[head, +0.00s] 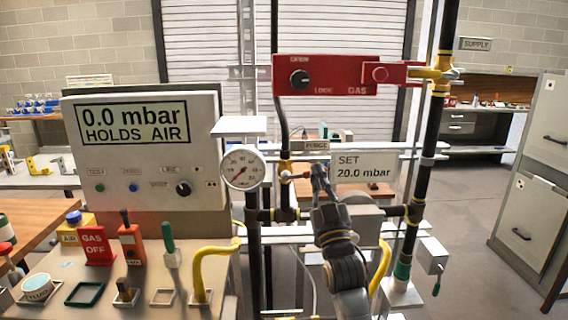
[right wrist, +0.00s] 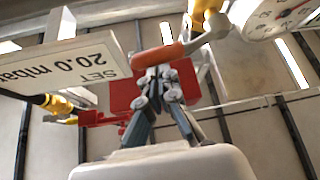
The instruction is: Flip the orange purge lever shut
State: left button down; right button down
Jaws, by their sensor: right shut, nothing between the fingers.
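The orange purge lever (head: 296,176) is on the yellow fitting of the black pipe, below the PURGE tag (head: 316,146). In the right wrist view the lever's orange grip (right wrist: 157,55) lies roughly crosswise, on a metal stem from the yellow valve (right wrist: 205,12). My right gripper (head: 318,170) is shut and empty, its tips close to the lever's free end. In the right wrist view the closed fingertips (right wrist: 160,75) are right at the orange grip; I cannot tell whether they touch. My left gripper is not in view.
A round gauge (head: 243,167) stands left of the lever, and a SET 20.0 mbar sign (head: 363,172) to its right. A red gas panel (head: 345,75) is above. The display box (head: 140,145) reads 0.0 mbar, HOLDS AIR. A bench with tools (head: 130,280) is at the left.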

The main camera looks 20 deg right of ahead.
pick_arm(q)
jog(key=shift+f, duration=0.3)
pick_arm(e)
jog(key=shift+d+f, duration=0.2)
jog(key=shift+f, duration=0.65)
